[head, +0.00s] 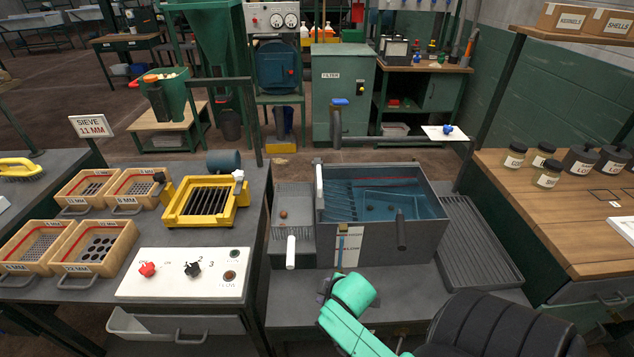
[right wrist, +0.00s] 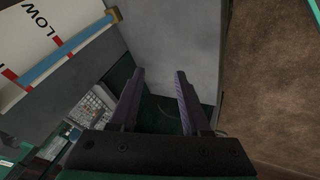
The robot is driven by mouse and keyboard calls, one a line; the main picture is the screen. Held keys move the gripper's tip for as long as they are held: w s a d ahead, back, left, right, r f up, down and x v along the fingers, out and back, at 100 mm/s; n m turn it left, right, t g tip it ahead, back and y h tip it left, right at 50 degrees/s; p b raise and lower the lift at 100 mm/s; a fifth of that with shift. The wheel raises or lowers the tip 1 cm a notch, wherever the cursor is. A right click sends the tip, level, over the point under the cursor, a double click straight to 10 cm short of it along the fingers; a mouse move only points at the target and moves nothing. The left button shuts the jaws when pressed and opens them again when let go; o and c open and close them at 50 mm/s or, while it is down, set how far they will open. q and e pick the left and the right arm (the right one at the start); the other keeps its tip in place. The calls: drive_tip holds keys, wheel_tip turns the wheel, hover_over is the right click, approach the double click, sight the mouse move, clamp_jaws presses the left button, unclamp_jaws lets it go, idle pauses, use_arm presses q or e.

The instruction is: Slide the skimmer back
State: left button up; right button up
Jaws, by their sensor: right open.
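The water tank (head: 430,215) is a grey open box with blue water, standing on the middle bench. A white upright bar (head: 319,186) stands at the tank's left edge, and a second white bar (head: 291,252) stands in front of the side tray. I cannot tell which bar belongs to the skimmer. My right gripper (right wrist: 159,75) is open and empty, its fingers pointing at a plain grey surface. In the head view it is mostly hidden by my green wrist, low in front of the tank. My left gripper is out of view.
The tank's level label (head: 348,245) also shows in the right wrist view (right wrist: 50,48). A dark grey handle (head: 401,230) stands at the tank's front. A ribbed drainboard (head: 478,240) lies right of it. A yellow sieve frame (head: 205,201) and control panel (head: 185,273) are left.

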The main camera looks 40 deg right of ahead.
drive_tip(key=w+d+r+n+t+h, duration=0.1)
drive_tip(key=w+d+r+n+t, duration=0.15)
drive_tip(key=r, duration=0.35)
drive_tip(key=w+d+r+n+t+h, duration=0.1)
drive_tip(key=w+d+r+n+t, duration=0.1)
drive_tip(key=d+r+n, duration=0.3)
drive_tip(key=n+t+h, duration=0.1)
drive_tip(key=n+t, duration=0.3)
drive_tip(key=n, duration=0.2)
approach(319, 174)
drive_tip(key=x, duration=1)
drive_tip(key=shift+d+f+p, duration=0.1)
drive_tip(key=shift+f+p, duration=0.2)
drive_tip(key=shift+f, duration=0.05)
clamp_jaws()
